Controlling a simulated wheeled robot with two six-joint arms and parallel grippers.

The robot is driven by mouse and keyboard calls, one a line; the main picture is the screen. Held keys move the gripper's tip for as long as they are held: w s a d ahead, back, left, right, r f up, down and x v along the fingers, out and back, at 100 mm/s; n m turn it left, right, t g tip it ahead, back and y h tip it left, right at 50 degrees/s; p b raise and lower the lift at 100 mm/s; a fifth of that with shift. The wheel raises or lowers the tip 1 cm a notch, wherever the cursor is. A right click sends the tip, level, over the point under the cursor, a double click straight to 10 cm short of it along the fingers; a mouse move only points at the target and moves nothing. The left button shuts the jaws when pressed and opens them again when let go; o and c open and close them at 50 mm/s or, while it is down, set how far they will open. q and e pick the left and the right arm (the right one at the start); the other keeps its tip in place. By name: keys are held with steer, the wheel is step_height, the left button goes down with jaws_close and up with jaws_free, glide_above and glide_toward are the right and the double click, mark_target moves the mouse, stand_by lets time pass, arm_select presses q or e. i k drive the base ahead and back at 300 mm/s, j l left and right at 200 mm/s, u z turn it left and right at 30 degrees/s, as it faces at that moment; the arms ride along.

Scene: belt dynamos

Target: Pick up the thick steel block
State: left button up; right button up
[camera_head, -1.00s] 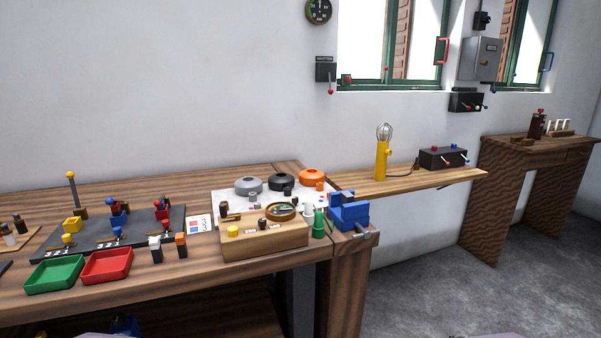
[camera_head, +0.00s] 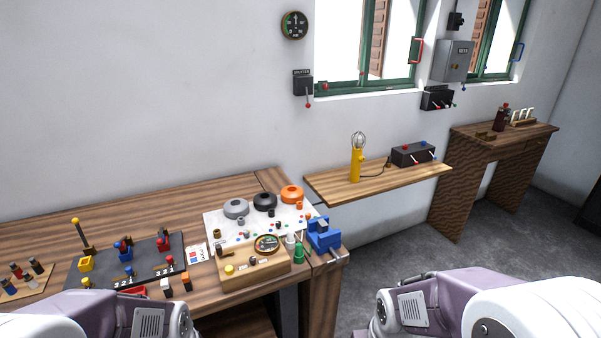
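I cannot make out a thick steel block for certain; the parts on the workbench (camera_head: 150,216) are small in this view. Small pieces lie on a white sheet (camera_head: 216,222) there, with a grey, a black and an orange round part along its back. A wooden box (camera_head: 240,266) with a round dial stands in front of the sheet. A blue vise (camera_head: 323,236) sits at the bench's right end. Links of both my arms show along the bottom edge, but neither gripper is in view.
A dark board (camera_head: 145,262) with coloured parts lies on the bench's left side. A wall shelf (camera_head: 420,176) holds a yellow lamp (camera_head: 355,168) and a black switch box (camera_head: 412,154). A wooden table (camera_head: 510,139) stands at right. Floor is open between bench and table.

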mark_target(322, 227)
steer(key=i+j+z, duration=0.2)
steer(key=j, duration=0.2)
steer(key=i+j+z, duration=0.2)
steer(key=j, duration=0.2)
steer(key=j+z, duration=0.2)
steer(key=j, duration=0.2)
steer(key=i, duration=0.05)
